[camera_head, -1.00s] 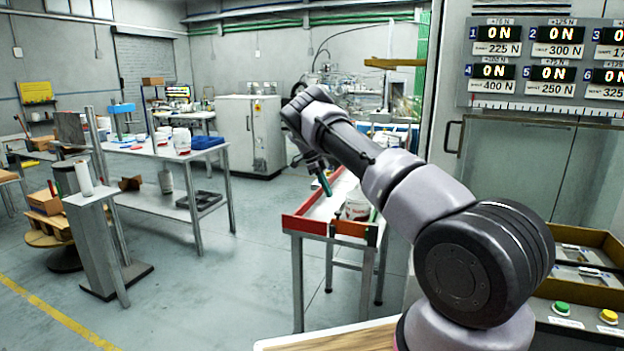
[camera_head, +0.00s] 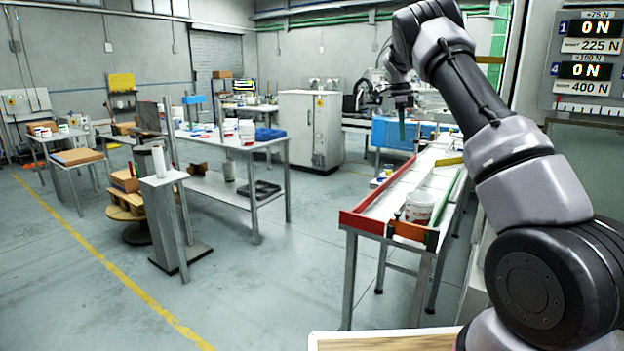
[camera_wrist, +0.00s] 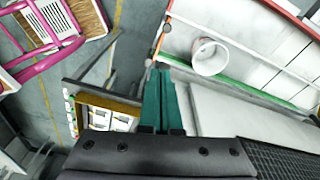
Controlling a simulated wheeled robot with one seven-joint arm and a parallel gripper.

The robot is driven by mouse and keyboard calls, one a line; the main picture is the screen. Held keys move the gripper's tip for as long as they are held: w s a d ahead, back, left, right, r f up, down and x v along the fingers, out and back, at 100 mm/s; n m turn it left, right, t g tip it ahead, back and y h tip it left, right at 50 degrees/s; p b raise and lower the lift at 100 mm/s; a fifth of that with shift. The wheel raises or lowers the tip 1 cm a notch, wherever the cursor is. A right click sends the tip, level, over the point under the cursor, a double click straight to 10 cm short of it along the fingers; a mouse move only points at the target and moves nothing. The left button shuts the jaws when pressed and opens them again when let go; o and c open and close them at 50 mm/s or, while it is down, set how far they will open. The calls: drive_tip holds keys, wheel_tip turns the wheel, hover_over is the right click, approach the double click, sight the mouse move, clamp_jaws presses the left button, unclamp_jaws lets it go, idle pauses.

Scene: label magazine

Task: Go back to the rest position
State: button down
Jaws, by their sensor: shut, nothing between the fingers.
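My gripper (camera_head: 402,124) is at the end of my raised arm, above the far part of the red-edged tray table in the head view. In the wrist view, the green fingers of my gripper (camera_wrist: 161,84) lie side by side with nothing between them. The fingers are shut and empty. They hang clear of the things below.
The tray table (camera_head: 365,222) holds a white tub (camera_head: 419,207), also in the wrist view (camera_wrist: 209,58). A grey pedestal (camera_head: 165,215) and a workbench (camera_head: 228,142) stand left. Display panels (camera_head: 588,70) are at right. The floor between is open.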

drive_tip(key=s+r+n+t+y, duration=0.2)
drive_tip(key=s+r+n, duration=0.2)
drive_tip(key=s+r, duration=0.5)
drive_tip(key=s+r+n+t+y, duration=0.15)
drive_tip(key=s+r+n, duration=0.25)
drive_tip(key=s+r, duration=0.55)
drive_tip(key=s+a+f+n+t, duration=0.1)
drive_tip(key=s+a+f+n, duration=0.1)
drive_tip(key=s, duration=0.6)
drive_tip(key=s+a+f+n+t, duration=0.2)
drive_tip(key=s+n, duration=0.2)
drive_tip(key=s, duration=0.5)
drive_tip(key=s+a+f+n+t, duration=0.1)
drive_tip(key=s+a+f+n, duration=0.1)
drive_tip(key=s, duration=0.7)
drive_tip(key=shift+s+a+f+n, duration=0.15)
drive_tip(key=shift+a+f+n, duration=0.15)
drive_tip(key=shift+n, duration=0.6)
